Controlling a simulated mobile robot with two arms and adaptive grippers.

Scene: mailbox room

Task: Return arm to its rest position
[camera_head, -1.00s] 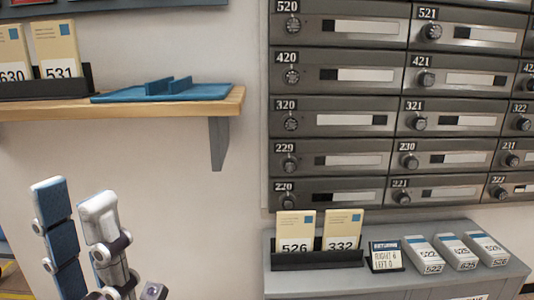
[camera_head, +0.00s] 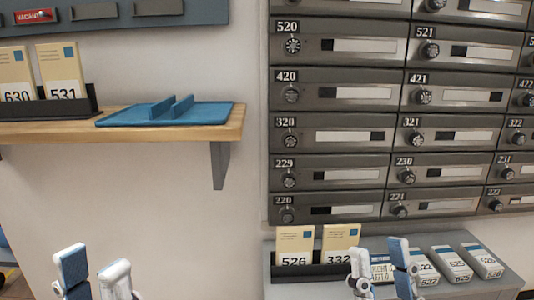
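My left gripper (camera_head: 94,275) is at the bottom left, below the wooden shelf, with its two fingers apart and nothing between them. My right gripper (camera_head: 381,265) is at the bottom, in front of the grey counter, with its fingers apart. The lower parts of both grippers and both arms are cut off by the picture's bottom edge.
A wooden shelf (camera_head: 185,127) on the left carries a blue tray (camera_head: 215,112) and cards in a black holder. Grey mailboxes (camera_head: 330,155) fill the right wall. The grey counter (camera_head: 330,290) holds cards 526 and 332 and several white boxes. Bare wall lies between the shelf and counter.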

